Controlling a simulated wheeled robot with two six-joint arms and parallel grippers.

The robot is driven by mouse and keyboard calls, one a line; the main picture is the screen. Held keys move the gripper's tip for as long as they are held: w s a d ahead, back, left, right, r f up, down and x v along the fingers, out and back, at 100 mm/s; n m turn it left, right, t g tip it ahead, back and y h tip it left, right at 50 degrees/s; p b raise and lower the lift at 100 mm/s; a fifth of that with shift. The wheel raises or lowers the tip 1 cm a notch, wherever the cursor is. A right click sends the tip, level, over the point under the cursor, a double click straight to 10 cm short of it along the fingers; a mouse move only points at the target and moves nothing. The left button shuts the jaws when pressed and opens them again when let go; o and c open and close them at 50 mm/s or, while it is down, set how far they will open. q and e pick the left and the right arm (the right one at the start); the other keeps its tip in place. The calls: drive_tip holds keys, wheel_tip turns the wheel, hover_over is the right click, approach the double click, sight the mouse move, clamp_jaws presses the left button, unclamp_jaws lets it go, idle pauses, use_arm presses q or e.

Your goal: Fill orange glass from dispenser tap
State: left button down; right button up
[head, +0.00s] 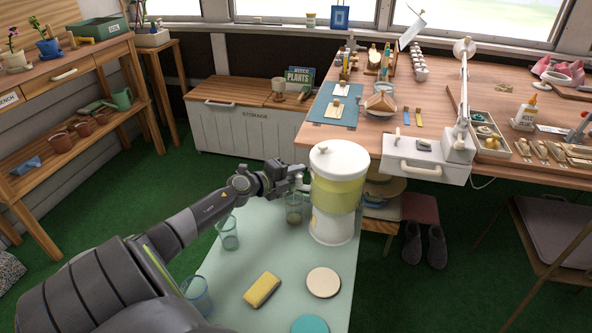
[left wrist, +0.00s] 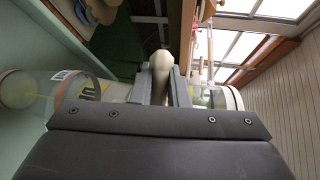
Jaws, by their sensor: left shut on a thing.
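The drink dispenser (head: 334,200), with a white lid and base and a yellow-green middle, stands upright on the pale green table. My left gripper (head: 297,185) is at its tap, shut on a small cream tap handle (left wrist: 161,66), which shows between the fingers in the left wrist view. A clear glass (head: 293,209) with a faint brownish tint stands under the tap, apart from the fingers. It shows sideways in the left wrist view (left wrist: 55,92); its liquid level is unclear. The tap's outlet is hidden. My right gripper is out of view.
A green glass (head: 228,233) and a blue glass (head: 197,294) stand on the table's left side. A yellow sponge (head: 262,289), a cream disc (head: 323,282) and a teal disc (head: 310,325) lie nearer. A workbench (head: 440,140) stands behind to the right.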

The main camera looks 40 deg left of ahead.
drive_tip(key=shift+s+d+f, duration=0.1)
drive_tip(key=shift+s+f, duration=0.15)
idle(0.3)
use_arm(q)
drive_tip(key=c, duration=1.4)
unclamp_jaws()
